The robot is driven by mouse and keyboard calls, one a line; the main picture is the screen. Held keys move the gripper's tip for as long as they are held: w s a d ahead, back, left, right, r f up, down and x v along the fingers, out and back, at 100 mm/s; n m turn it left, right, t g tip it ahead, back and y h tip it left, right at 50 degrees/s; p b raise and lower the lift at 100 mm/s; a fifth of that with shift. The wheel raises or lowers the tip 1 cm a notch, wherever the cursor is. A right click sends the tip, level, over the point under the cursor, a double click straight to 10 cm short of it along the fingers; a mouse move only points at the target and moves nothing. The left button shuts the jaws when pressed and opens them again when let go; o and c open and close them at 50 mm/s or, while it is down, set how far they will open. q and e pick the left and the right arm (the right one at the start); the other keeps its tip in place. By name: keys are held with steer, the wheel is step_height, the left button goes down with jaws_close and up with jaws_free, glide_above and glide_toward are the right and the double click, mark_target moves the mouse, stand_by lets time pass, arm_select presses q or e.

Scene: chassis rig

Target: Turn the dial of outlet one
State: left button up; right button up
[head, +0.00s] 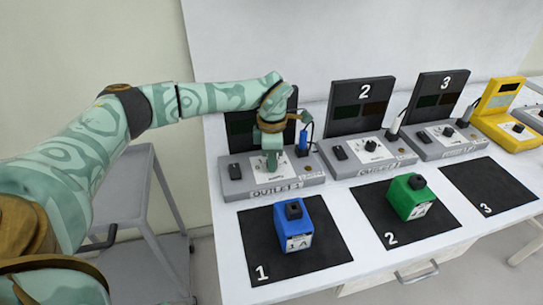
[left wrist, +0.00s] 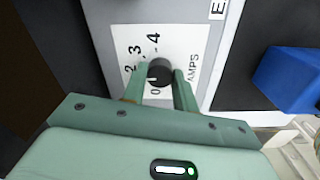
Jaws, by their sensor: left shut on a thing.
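The outlet one unit (head: 235,188) is a grey box with a dark upright back panel, at the left of the row on the white table. Its black dial (left wrist: 160,70) shows in the left wrist view on a white plate marked 0 to 4 and AMPS. My left gripper (head: 271,160) reaches down onto the unit from above. In the left wrist view its two green fingers (left wrist: 160,84) stand on either side of the dial, shut on it. In the head view the gripper hides the dial. I cannot tell exactly where the dial points. My right gripper is not in view.
Outlet two (head: 338,172) and outlet three (head: 425,152) stand to the right, then a yellow device (head: 493,124). A blue block (head: 294,226) sits on black mat 1, a green block (head: 409,200) on mat 2. Mat 3 (head: 490,190) is empty. A grey cart (head: 135,200) stands left.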

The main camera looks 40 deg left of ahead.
arm_select(q)
steer(key=n+p, duration=0.1)
steer(key=p, duration=0.1)
steer(key=n+p, duration=0.1)
steer(key=n, duration=0.1)
steer(key=shift+r+p, duration=0.3)
steer(key=shift+p, duration=0.1)
steer(key=shift+f+n+p, duration=0.2)
steer(key=shift+n+p, duration=1.15)
steer(key=shift+n, duration=0.65)
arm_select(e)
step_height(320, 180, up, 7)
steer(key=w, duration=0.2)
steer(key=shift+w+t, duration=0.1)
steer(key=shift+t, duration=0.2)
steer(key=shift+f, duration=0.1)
arm_select(q)
steer(key=o, duration=1)
steer(key=shift+c, duration=0.2)
step_height(320, 180, up, 16)
steer(key=p, duration=0.3)
steer(key=shift+d+p, duration=0.2)
steer(key=shift+p, duration=0.15)
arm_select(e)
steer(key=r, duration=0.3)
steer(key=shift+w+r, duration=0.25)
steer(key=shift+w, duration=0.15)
